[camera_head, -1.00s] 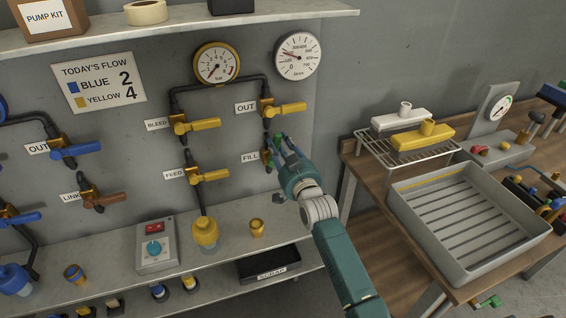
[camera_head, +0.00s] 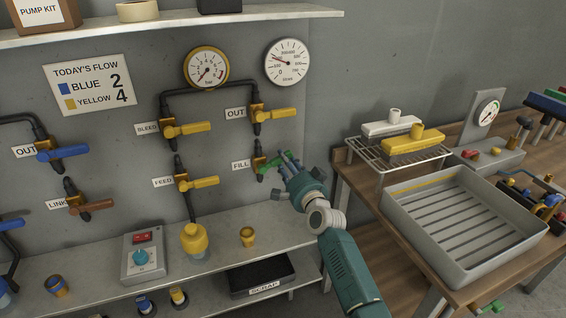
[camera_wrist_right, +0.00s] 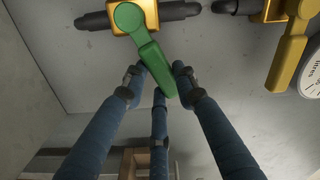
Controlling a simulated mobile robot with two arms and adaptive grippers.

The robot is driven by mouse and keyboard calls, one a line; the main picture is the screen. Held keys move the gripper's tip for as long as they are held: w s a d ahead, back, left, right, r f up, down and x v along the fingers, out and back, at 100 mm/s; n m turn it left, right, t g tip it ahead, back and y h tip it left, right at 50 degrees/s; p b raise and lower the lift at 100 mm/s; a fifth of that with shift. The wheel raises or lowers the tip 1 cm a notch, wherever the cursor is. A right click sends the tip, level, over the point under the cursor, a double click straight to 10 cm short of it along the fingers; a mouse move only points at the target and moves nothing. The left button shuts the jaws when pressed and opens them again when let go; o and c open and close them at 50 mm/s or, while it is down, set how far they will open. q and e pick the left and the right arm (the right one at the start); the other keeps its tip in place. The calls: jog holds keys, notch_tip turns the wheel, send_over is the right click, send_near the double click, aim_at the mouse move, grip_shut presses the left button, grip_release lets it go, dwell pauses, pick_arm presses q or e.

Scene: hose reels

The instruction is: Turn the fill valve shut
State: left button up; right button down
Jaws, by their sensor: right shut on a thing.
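The fill valve, beside the FILL label (camera_head: 241,164), has a green handle (camera_head: 268,167) on a brass body on a dark vertical pipe. In the head view the handle slants out to the right of the pipe. My right gripper (camera_head: 283,162) is at the handle's outer end. In the right wrist view the green handle (camera_wrist_right: 149,57) runs from the brass body (camera_wrist_right: 134,16) down between my blue fingers (camera_wrist_right: 159,85), which are closed around its tip. My left gripper is not in view.
Yellow-handled OUT (camera_head: 271,115), BLEED (camera_head: 186,129) and FEED (camera_head: 198,183) valves are close by. Two gauges (camera_head: 287,63) hang above. A lower shelf (camera_head: 215,265) holds a yellow-capped bottle (camera_head: 194,240) and a brass cup (camera_head: 247,237). A workbench with a grey tray (camera_head: 395,207) stands at right.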

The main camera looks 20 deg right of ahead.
jog(key=f+m+b, duration=0.1)
jog(key=m, duration=0.1)
jog(key=f+m+b, duration=0.1)
jog(key=f+m, duration=0.1)
jog(key=shift+d+m, duration=0.2)
jog(key=shift+m, duration=0.1)
jog(key=shift+f, duration=0.1)
dwell(0.4)
jog(key=c, duration=1.3)
grip_release()
jog(key=shift+c, duration=0.2)
jog(key=s, duration=1.2)
jog(key=shift+d, duration=0.2)
